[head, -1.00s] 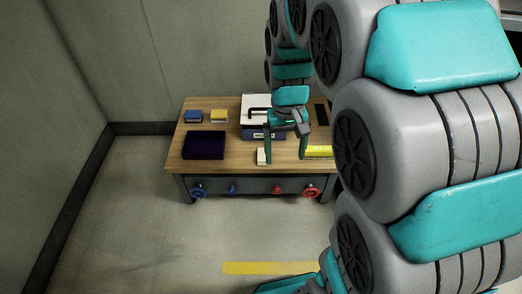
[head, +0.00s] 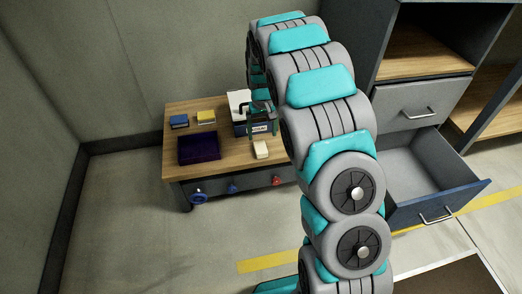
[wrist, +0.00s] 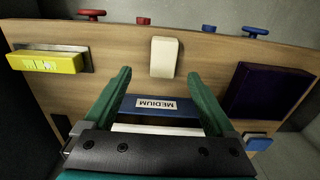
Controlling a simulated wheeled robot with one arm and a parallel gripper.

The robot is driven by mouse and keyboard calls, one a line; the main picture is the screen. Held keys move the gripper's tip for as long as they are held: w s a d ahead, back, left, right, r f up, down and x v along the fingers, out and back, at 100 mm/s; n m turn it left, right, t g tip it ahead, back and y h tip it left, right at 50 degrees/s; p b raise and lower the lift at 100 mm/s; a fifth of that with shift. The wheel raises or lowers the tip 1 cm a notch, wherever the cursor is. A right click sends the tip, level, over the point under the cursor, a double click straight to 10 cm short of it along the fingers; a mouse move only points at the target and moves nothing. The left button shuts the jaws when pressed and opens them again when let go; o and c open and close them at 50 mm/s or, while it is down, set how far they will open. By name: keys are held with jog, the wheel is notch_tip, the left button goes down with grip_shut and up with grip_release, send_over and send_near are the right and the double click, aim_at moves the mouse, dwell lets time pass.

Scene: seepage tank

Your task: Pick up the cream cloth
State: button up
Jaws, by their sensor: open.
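The cream cloth (head: 261,149) is a small pale folded block near the front edge of the wooden table (head: 222,143). In the wrist view the cloth (wrist: 164,57) lies just beyond my fingertips, roughly centred between them. My gripper (wrist: 159,75) is open, with nothing between its fingertips. In the head view it is small and partly hidden by my arm, over the table behind the cloth. The gripper and cloth look apart.
A box labelled MEDIUM (wrist: 155,104) lies under the fingers. A dark purple tray (wrist: 268,91) and a yellow item (wrist: 45,62) flank the cloth. Blue (head: 179,121) and yellow (head: 206,117) blocks sit at the back left. An open drawer (head: 437,188) juts out at right.

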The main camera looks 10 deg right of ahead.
aim_at(261, 147)
jog(key=f, duration=0.7)
jog(key=shift+a+f, duration=0.1)
jog(key=shift+a, duration=0.2)
grip_shut()
dwell(0.4)
jog(key=shift+w+r, duration=0.1)
jog(key=shift+r, duration=1.6)
jog(key=shift+s+d+r, duration=0.1)
jog(key=shift+s+r, duration=0.1)
jog(key=shift+s, duration=0.05)
jog(key=s+d, duration=0.3)
jog(key=s, duration=0.4)
jog(key=s+d+r, duration=0.1)
jog(key=s+d, duration=0.2)
jog(key=s, duration=0.4)
jog(key=shift+s+r+b, duration=0.15)
jog(key=shift+s+b, duration=0.1)
jog(key=shift+b, duration=0.05)
